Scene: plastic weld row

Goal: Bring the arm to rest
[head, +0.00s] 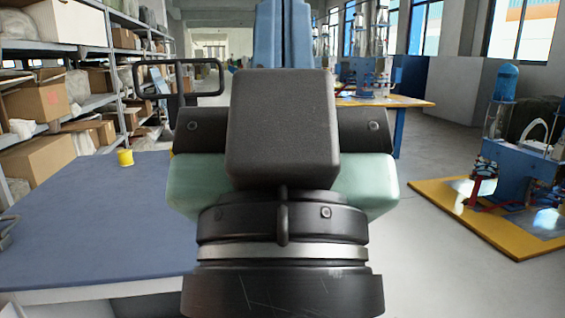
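My arm fills the middle of the head view, close to the camera. A dark ringed joint with a silver band is at the bottom, and a dark block with pale green parts on both sides rises above it. My gripper's fingertips cannot be made out, so I cannot tell whether it is open or shut. Nothing held can be made out. The arm hides the middle of the room behind it.
Shelves with boxes (40,95) line the left. A blue machine (515,165) stands on a yellow-edged platform (480,225) at right. Grey floor (425,265) is clear between.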

